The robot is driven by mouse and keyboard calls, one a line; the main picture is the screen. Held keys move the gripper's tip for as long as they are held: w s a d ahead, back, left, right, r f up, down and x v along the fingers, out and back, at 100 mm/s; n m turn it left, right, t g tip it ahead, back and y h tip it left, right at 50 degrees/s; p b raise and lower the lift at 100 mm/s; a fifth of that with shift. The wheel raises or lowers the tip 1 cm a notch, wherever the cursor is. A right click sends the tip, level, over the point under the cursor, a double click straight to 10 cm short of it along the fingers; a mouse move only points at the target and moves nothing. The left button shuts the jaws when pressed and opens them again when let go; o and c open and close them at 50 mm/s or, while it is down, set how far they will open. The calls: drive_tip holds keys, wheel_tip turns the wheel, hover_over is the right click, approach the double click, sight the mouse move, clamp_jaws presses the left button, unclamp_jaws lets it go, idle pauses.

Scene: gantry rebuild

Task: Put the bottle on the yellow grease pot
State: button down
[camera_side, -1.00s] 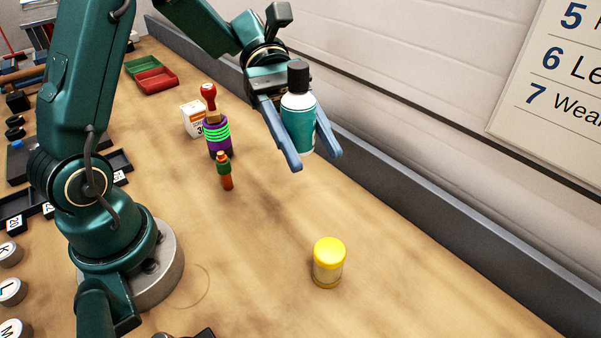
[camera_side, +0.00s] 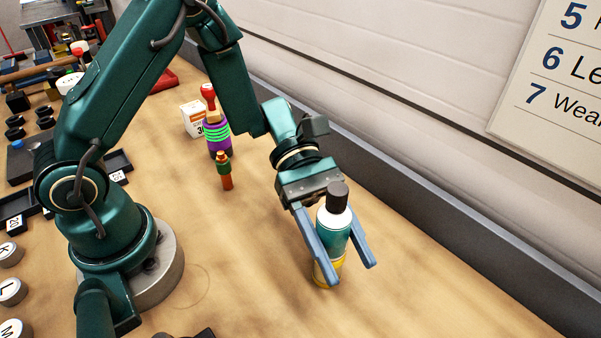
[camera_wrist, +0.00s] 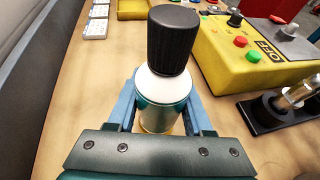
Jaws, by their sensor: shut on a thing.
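The bottle (camera_side: 334,229) is teal and white with a dark cap and stands upright between the two blue fingers of my gripper (camera_side: 350,272), which is shut on it. The yellow grease pot (camera_side: 325,277) is mostly hidden behind the bottle and a finger in the side view. The bottle's lower end overlaps the pot there; I cannot tell whether they touch. In the wrist view the bottle (camera_wrist: 167,90) is upright in the gripper (camera_wrist: 162,115), with a sliver of yellow below it.
A dark red and green peg (camera_side: 224,172), a banded purple bottle (camera_side: 217,136) and a white box (camera_side: 193,118) stand to the left. A yellow control box (camera_wrist: 255,50) shows in the wrist view. The bench right of the pot is clear up to the grey rail (camera_side: 440,235).

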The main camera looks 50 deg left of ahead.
drive_tip(key=shift+c, duration=1.5)
unclamp_jaws()
drive_tip(key=shift+f, duration=0.1)
drive_tip(key=shift+w+a+r, duration=0.1)
drive_tip(key=shift+a+r, duration=0.05)
drive_tip(key=shift+r, duration=0.05)
drive_tip(key=v, duration=1.1)
drive_tip(key=s+a+r+m+t+y, duration=0.4)
drive_tip(key=s+a+m+t+y, duration=0.3)
drive_tip(key=m+y, duration=0.6)
drive_tip(key=shift+s+a+m+t, duration=0.3)
drive_tip(key=shift+s+m+t, duration=0.5)
drive_tip(key=shift+m, duration=0.3)
